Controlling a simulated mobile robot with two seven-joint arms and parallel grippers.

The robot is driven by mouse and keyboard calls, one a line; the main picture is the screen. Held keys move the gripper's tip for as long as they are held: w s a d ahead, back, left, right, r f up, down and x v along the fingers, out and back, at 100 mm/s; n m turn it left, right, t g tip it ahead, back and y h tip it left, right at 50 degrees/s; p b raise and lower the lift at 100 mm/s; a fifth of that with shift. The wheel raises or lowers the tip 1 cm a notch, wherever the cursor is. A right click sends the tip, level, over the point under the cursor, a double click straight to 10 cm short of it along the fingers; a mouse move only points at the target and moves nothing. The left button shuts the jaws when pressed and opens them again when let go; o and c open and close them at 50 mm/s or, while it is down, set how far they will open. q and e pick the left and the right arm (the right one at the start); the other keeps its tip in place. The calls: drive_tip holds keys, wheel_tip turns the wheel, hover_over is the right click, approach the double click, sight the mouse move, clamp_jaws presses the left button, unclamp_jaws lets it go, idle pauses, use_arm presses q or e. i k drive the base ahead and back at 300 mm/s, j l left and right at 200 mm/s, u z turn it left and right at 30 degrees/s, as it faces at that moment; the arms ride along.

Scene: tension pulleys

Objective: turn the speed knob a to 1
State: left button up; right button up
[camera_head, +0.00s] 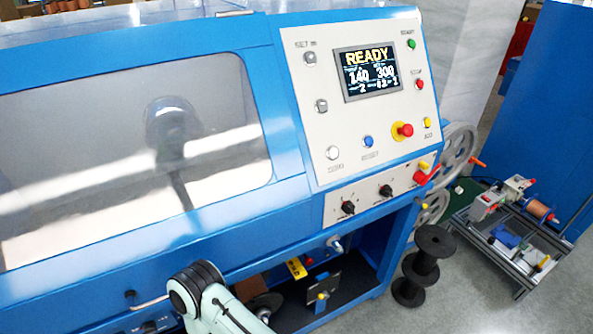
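A small light panel (364,207) below the main control panel carries two black rotary knobs: a left knob (348,207) and a right knob (386,190). Another dark knob (149,327) shows at the bottom left edge of the machine. The labels are too small to read, so I cannot tell which one is speed knob a or where its pointer stands. A pale arm link of mine with a black joint shows at the bottom, below and left of the two knobs. Neither of my grippers is in view.
The control panel has a screen (367,74) reading READY, coloured buttons and a red emergency stop (404,130). A large window (120,150) fills the left. Black spools (432,250) stand right of the machine. A wheeled bench (510,240) is further right.

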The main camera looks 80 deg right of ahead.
sight(348, 206)
drive_tip(key=z, duration=3.35)
